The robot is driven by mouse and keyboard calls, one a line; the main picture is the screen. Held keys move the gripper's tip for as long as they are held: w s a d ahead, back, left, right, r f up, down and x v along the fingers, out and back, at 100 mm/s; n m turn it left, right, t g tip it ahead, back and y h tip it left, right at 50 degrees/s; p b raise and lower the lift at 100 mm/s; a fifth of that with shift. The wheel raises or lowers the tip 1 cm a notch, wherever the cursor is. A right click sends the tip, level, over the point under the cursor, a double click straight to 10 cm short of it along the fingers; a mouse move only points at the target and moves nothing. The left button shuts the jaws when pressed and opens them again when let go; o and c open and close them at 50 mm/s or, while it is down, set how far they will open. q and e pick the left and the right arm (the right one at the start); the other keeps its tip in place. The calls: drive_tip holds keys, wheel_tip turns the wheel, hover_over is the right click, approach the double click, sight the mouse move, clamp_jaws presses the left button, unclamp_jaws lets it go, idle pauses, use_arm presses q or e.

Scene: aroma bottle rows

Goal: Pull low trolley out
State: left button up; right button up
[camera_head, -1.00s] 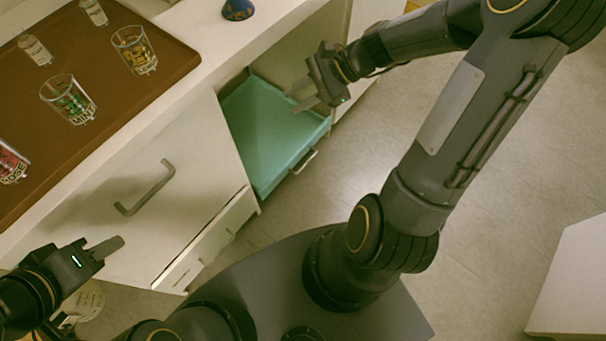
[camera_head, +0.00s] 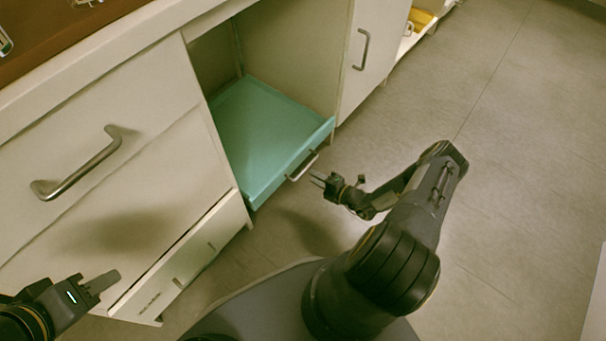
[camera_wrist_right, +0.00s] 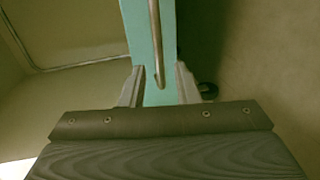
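The low trolley (camera_head: 286,167) is a shallow teal tray standing low in an open cabinet bay. Its grey bar handle (camera_head: 303,166) is on its front face. My right gripper (camera_head: 319,180) is in front of the trolley, low and just beside the handle. In the right wrist view my right gripper (camera_wrist_right: 158,88) has its fingers apart, with the lower end of the handle (camera_wrist_right: 155,40) between them and the teal front (camera_wrist_right: 137,25) behind. It does not grip the handle. My left gripper (camera_head: 101,284) hangs by the left cabinet; its finger gap is not clear.
A white drawer front with a large handle (camera_head: 80,168) is left of the bay. A closed door with a handle (camera_head: 362,48) is right of it. A brown tray (camera_head: 60,42) lies on the counter. Open floor (camera_head: 500,180) extends to the right.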

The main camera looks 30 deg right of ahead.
sight(303, 170)
drive_tip(key=b+x, duration=0.1)
drive_tip(key=x, duration=0.5)
drive_tip(key=shift+w+a+b, duration=0.1)
drive_tip(key=shift+a+b, duration=0.05)
drive_tip(key=shift+b, duration=0.15)
drive_tip(key=shift+r, duration=0.1)
drive_tip(key=shift+c, duration=0.3)
clamp_jaws()
